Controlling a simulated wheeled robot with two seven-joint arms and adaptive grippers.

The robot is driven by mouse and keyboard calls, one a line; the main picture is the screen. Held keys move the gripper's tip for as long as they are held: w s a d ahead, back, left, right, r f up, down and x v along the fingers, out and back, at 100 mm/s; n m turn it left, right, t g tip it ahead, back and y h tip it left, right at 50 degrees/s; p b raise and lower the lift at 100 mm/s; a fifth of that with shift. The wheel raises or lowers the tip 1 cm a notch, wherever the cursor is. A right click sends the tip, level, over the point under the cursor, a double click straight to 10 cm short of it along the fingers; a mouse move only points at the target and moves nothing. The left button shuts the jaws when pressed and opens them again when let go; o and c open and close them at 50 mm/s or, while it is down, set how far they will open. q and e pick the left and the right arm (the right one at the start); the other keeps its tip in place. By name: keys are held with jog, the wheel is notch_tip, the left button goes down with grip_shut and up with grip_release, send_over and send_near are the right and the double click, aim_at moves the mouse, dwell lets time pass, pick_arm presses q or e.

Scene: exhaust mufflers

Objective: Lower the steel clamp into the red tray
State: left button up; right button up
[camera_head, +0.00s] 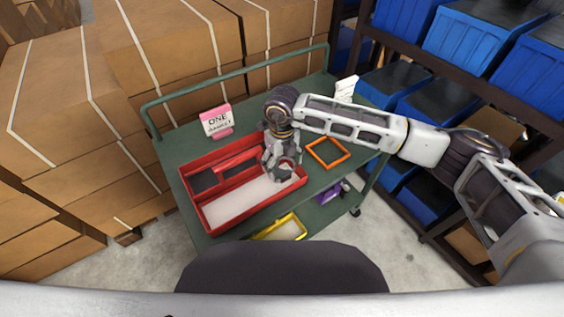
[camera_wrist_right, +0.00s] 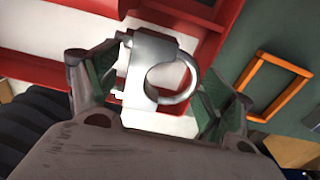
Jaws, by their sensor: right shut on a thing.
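The steel clamp (camera_wrist_right: 157,75) is a silver ring with a flat flange, held between the green-padded fingers of my right gripper (camera_wrist_right: 155,90). In the head view my right gripper (camera_head: 282,168) is over the right part of the red tray (camera_head: 203,217), and the clamp (camera_head: 290,164) shows only in part at its fingers. The tray has a pale floor in its front section and dark areas behind a red divider. I cannot tell the exact gap between clamp and tray floor. My left gripper is not in view.
The tray sits on a green cart (camera_head: 178,147) with a rail at the back. An orange frame (camera_head: 328,152) lies right of the tray, a yellow tray (camera_head: 282,229) in front. A pink-and-white sign (camera_head: 216,121) stands behind. Cardboard boxes (camera_head: 60,100) stand left, shelved blue bins (camera_head: 470,45) right.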

aim_at(283, 164)
jog(key=shift+f+b, duration=0.6)
jog(key=shift+f, duration=0.1)
dwell(0.8)
jog(key=o, duration=1.1)
jog(key=shift+r, duration=0.1)
jog(key=shift+d+r, duration=0.1)
jog(key=shift+r, duration=3.85)
jog(key=shift+r, duration=0.2)
